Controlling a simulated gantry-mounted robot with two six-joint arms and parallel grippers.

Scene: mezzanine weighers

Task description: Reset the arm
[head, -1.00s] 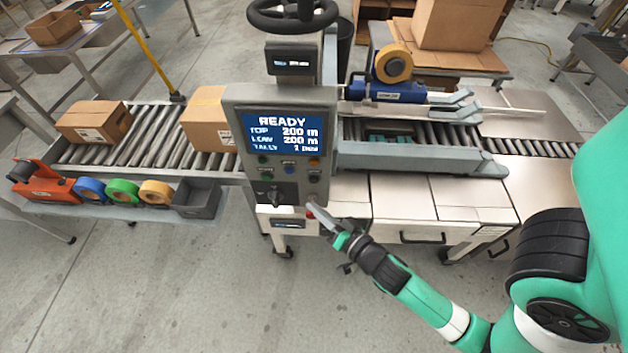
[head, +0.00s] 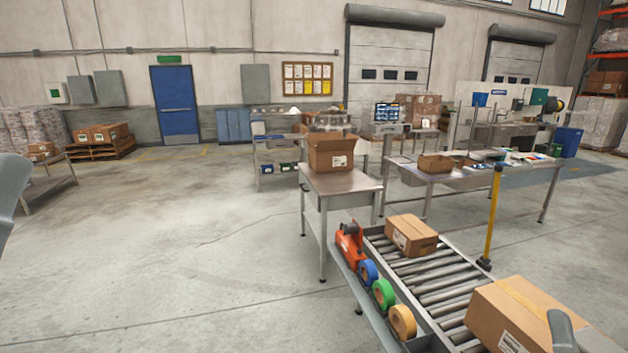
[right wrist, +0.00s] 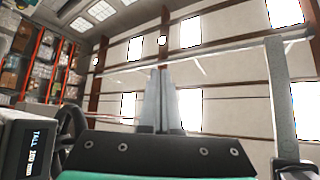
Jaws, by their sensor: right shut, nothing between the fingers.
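My right gripper (right wrist: 160,100) points up toward the roof in the right wrist view. Its two grey fingers are together with nothing between them. In the head view a rounded grey tip of the right gripper (head: 562,332) shows at the bottom right, in front of a cardboard box (head: 515,312). The rest of my right arm is out of the head view. My left gripper is not identifiable. A pale grey shape is cut off at the left edge of the head view.
In the right wrist view the console display (right wrist: 36,145) and dark handwheel (right wrist: 72,130) are close at lower left, and a grey post (right wrist: 280,105) stands at right. The roller conveyor (head: 435,282) carries boxes, with an orange tape dispenser (head: 350,248) beside it. Open floor lies left.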

